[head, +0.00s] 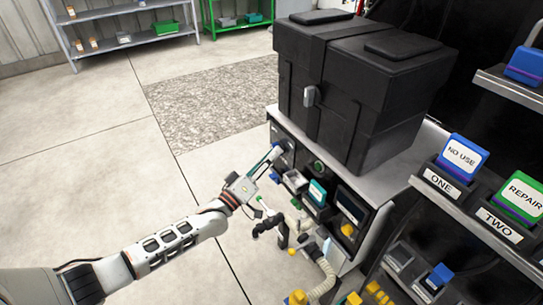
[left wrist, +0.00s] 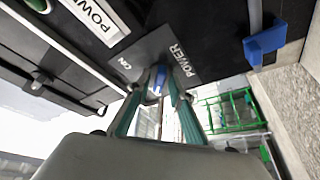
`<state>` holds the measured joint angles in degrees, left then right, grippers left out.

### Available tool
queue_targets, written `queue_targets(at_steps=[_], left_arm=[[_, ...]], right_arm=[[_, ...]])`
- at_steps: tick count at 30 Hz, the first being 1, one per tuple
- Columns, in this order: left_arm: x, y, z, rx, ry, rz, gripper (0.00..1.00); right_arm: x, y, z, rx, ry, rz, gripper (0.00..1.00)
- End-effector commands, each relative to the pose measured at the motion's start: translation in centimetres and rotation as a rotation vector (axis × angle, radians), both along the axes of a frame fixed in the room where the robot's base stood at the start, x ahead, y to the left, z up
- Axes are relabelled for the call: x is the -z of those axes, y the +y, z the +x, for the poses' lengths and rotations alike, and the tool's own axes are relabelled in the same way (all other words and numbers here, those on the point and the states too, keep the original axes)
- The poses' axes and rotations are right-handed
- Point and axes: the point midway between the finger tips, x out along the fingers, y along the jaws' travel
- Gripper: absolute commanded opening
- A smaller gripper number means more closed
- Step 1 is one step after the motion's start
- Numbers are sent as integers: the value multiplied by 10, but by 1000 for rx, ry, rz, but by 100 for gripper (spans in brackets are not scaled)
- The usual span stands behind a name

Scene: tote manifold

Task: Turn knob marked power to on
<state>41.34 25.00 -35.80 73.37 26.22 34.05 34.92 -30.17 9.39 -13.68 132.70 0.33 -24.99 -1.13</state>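The power knob (left wrist: 159,78) is blue and sits on a grey plate with the words POWER and ON. In the left wrist view, the two green-padded fingers of my left gripper (left wrist: 154,86) stand on either side of the knob. They look parted, with a small gap showing beside the knob; whether either finger touches it is unclear. In the head view, my left gripper (head: 273,156) reaches the left end of the dark front panel (head: 325,176), and its fingers hide most of the knob there. My right gripper is not in view.
A large black case (head: 355,90) stands on the bench above the panel. Another blue part (left wrist: 264,43) sticks out near the plate. A hose (head: 325,278) hangs below. A shelf (head: 490,235) with labelled bins stands at right. The floor at left is clear.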

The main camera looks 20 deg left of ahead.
Motion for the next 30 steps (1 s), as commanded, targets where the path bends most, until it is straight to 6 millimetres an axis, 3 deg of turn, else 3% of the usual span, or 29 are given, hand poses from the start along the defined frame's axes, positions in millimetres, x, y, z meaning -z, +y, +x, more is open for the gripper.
queue_targets(at_steps=[2,16,30], left_arm=[[0,0,0,0,0,0,0],[5,1,0,0,-33,47,0],[13,4,1,2,-256,341,0]], right_arm=[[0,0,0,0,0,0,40],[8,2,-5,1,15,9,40],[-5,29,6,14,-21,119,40]])
